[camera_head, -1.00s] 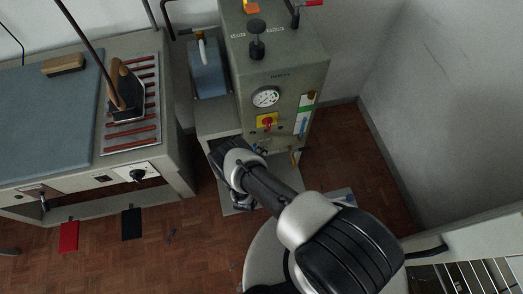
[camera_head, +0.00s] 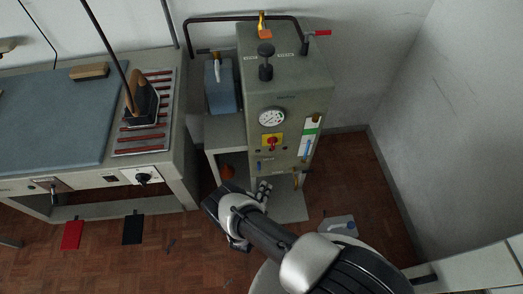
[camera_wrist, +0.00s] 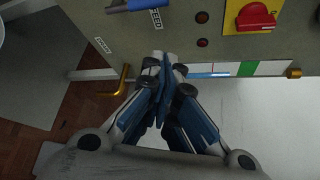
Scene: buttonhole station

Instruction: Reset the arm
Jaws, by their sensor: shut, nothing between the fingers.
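My gripper (camera_head: 265,189) is shut and empty at the end of my arm, low in front of the grey boiler cabinet (camera_head: 290,95). In the wrist view its blue-padded fingers (camera_wrist: 163,60) meet at the tips, below the cabinet's control panel. A red knob on a yellow plate (camera_wrist: 255,17) shows there at the upper right, and a brass handle (camera_wrist: 123,80) shows left of the fingertips. The fingers look apart from both, though the exact gap is hard to tell.
The ironing table (camera_head: 50,122) stands at left, with an iron (camera_head: 143,98) on a ribbed rest and a wooden block (camera_head: 89,71). A blue container (camera_head: 219,90) sits beside the cabinet. Red (camera_head: 72,235) and black (camera_head: 132,229) pedals lie below. A wall borders the right.

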